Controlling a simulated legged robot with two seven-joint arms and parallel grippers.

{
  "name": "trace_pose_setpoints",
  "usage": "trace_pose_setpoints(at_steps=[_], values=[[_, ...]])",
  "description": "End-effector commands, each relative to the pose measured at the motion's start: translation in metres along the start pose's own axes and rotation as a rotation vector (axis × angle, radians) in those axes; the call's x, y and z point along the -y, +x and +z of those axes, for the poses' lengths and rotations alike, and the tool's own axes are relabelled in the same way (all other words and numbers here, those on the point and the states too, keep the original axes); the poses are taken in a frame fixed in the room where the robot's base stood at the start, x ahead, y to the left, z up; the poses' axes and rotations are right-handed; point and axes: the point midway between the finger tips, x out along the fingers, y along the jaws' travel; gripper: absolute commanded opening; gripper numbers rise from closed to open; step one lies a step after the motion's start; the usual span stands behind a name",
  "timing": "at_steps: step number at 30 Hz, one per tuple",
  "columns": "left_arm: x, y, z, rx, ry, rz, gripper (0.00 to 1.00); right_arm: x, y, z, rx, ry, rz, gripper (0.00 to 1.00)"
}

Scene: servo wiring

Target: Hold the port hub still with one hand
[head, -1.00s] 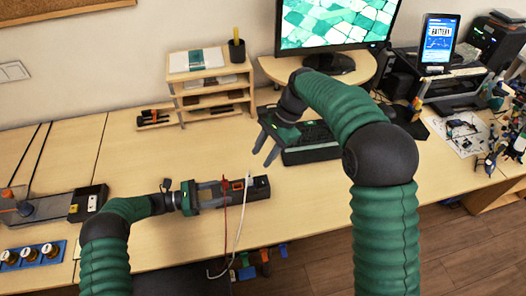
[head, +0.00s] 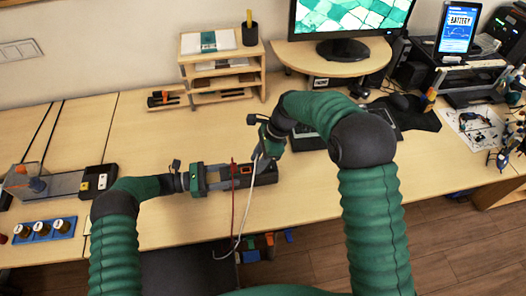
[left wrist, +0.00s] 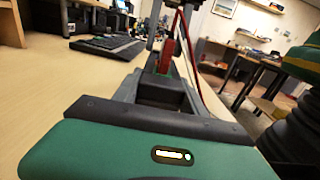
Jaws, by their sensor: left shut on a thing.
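The port hub (head: 264,172) is a long dark block lying on the table near its front edge. My left gripper (head: 214,178) is shut on its left end; the left wrist view also shows the dark hub (left wrist: 160,92) between the fingers. A red plug (left wrist: 167,55) with a red cable stands at the hub in that view. In the head view, the red cable (head: 233,190) and a white cable (head: 246,207) hang over the front edge. My right gripper (head: 262,152) is at the upper end of the white cable, over the hub's right part; its fingertips are too small to read.
A small wooden shelf (head: 222,75) stands at the back. A monitor (head: 350,20) and keyboard (head: 308,138) are to the right. A dark box (head: 95,181) and a blue tray with several round pieces (head: 44,230) are at the left.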

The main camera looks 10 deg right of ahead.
Motion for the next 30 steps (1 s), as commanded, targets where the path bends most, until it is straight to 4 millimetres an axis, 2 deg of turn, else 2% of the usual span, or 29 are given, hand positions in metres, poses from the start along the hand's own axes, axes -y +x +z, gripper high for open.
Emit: trace_pose_setpoints(at_steps=[8,17,23,24,26,30], values=[[-0.0002,-0.0003,-0.0003,-0.001,0.000,0.001,0.02,0.0001,0.0033,0.0001,0.000,-0.001,-0.001,0.37],[-0.0002,-0.0003,-0.0003,-0.001,0.000,0.001,0.02,0.0001,0.0029,0.0000,0.000,-0.001,-0.001,0.00],[-0.0002,-0.0003,-0.0003,-0.001,0.000,0.001,0.02,0.0002,0.0028,0.0000,0.000,-0.001,-0.001,0.00],[-0.0002,-0.0003,-0.0003,-0.001,0.000,0.001,0.02,0.0002,0.0028,0.0000,0.000,-0.001,-0.001,0.06],[-0.0002,-0.0003,-0.0003,-0.001,0.000,0.001,0.02,0.0002,0.0027,0.0000,0.000,-0.001,-0.001,0.00],[-0.0001,-0.0003,-0.0003,-0.001,0.000,0.001,0.02,0.0002,0.0027,0.0001,0.000,-0.001,-0.001,0.00]])
